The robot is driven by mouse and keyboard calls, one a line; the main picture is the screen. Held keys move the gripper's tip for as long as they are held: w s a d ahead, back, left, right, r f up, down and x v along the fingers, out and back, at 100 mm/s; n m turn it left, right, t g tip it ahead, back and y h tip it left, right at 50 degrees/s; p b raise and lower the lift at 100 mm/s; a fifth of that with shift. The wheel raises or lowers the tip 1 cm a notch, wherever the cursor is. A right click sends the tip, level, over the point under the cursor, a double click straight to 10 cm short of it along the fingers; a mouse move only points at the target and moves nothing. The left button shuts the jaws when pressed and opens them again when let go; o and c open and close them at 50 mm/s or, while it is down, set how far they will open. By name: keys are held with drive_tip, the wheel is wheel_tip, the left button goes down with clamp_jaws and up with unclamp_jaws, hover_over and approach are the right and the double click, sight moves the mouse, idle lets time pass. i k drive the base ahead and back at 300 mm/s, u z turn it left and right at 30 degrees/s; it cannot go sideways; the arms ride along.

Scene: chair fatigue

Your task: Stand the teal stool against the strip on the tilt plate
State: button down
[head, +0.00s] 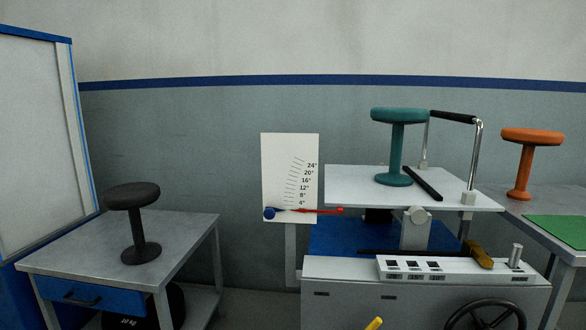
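The teal stool (397,142) stands upright on the pale tilt plate (350,180). Its round base is just left of the black strip (422,183), which lies slantwise on the plate. Base and strip are very close; I cannot tell whether they touch. The plate looks about level, and the red pointer (320,211) of the angle scale (290,178) lies near the bottom of the marks. My gripper is not in this view, and nothing is seen holding the stool.
A dark stool (138,225) stands on the left table (75,255). An orange stool (524,165) stands on the right table beside a green mat (558,230). A handwheel (485,315) is low in front.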

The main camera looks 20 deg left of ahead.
sight(398, 117)
drive_tip(key=u, duration=0.8)
drive_tip(key=i, duration=1.2)
drive_tip(key=u, duration=0.05)
